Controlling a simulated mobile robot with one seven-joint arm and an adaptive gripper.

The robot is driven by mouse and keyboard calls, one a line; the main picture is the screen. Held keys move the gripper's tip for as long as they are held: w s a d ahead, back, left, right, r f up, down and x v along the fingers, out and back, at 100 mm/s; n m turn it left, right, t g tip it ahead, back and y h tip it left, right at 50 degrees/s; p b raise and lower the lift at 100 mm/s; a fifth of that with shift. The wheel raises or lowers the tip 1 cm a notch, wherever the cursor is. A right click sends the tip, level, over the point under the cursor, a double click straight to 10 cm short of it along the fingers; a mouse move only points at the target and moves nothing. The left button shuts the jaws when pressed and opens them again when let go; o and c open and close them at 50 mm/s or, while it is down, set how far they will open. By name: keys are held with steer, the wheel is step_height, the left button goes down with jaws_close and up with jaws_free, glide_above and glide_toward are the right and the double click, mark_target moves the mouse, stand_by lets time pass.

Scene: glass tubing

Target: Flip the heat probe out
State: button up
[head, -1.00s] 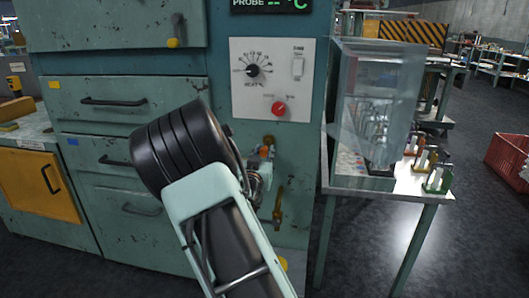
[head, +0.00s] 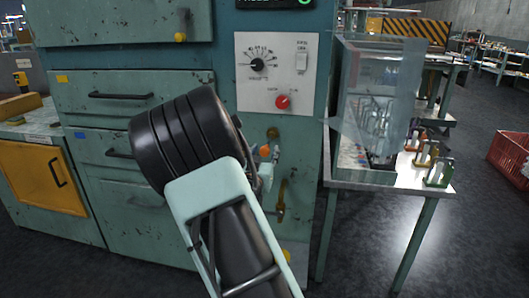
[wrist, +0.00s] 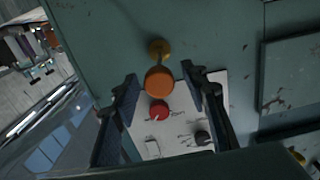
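An orange knob (wrist: 160,82) with a brass mount (wrist: 158,47) behind it is on the green cabinet front, below the control panel. I take it to be the heat probe's handle, but cannot be sure. In the head view the brass mount (head: 272,133) shows, with the orange knob (head: 264,151) just below it. My gripper (wrist: 160,92) is open, its fingers on either side of the orange knob with gaps visible. In the head view my arm hides most of the gripper. A brass lever (head: 281,200) hangs lower on the cabinet.
The white panel (head: 290,105) has a black dial (head: 257,64), a red knob (head: 283,102) and a switch. A display is above it, partly cut off. A glass case (head: 382,100) stands on a table (head: 395,180) close at right. Drawers are at left.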

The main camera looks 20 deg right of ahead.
steer(key=v, duration=1.2)
